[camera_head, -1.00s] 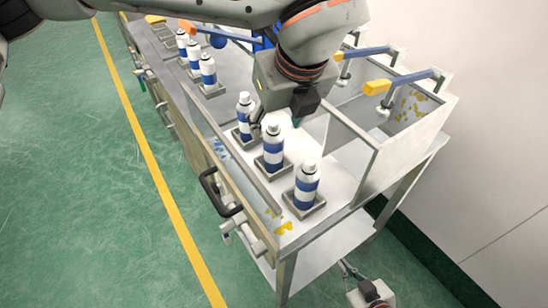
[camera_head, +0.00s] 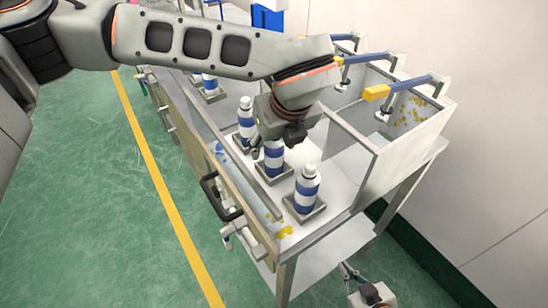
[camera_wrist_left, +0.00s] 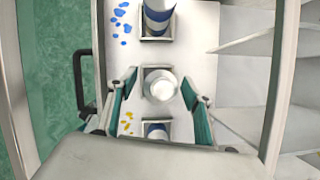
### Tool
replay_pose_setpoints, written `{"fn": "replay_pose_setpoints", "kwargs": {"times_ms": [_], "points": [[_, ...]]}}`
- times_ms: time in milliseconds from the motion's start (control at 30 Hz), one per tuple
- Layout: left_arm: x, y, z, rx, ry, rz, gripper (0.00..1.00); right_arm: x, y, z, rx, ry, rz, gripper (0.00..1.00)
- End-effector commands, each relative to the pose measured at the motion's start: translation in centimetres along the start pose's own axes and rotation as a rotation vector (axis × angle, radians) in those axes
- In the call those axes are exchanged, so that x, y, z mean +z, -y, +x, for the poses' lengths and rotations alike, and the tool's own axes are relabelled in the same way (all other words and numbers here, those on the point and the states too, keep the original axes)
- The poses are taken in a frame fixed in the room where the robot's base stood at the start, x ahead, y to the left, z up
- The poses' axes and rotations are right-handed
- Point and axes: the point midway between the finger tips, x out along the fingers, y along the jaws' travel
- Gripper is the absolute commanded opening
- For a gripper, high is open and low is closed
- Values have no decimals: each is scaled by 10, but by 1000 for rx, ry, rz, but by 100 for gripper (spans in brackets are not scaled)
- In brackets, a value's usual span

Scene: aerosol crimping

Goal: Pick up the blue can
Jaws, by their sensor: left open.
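Three white cans with blue bands stand upright in square holders in the near bay: a rear can (camera_head: 246,113), a middle can (camera_head: 274,160) and a front can (camera_head: 307,186). My left gripper (camera_head: 277,142) is over the middle can and hides its top in the head view. In the left wrist view, the open fingers of my left gripper (camera_wrist_left: 159,78) lie on either side of a white-capped can top (camera_wrist_left: 160,86); I see no contact. My right gripper (camera_head: 350,272) is low at the bottom edge, away from the cans; its jaw opening is unclear.
The bench's low side wall (camera_head: 237,152) runs left of the cans, and a divider panel (camera_head: 350,135) rises to their right. A black handle (camera_head: 218,200) sticks out on the left. More cans (camera_head: 210,84) stand farther back, partly hidden by my arm.

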Motion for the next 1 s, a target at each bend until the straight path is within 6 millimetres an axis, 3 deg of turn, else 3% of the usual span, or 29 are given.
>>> {"fn": "replay_pose_setpoints", "kwargs": {"times_ms": [33, 200, 667, 867, 1000], "points": [[0, 0, 0, 0, 0, 0, 45, 0, 0, 0, 0, 0, 0, 0], [0, 0, 0, 0, 0, 0, 5, 0, 0, 0, 1, 0, 0, 0], [4, 0, -8, -2, 2, -1, 6, -5, -1, 0, 2, -8, 0, 0], [15, 1, -33, -3, 4, -3, 6, -4, -1, 0, 1, -7, 0, 0], [28, 1, -65, -3, 6, -5, 6, -2, 0, 0, 1, -5, 0, 0]]}}
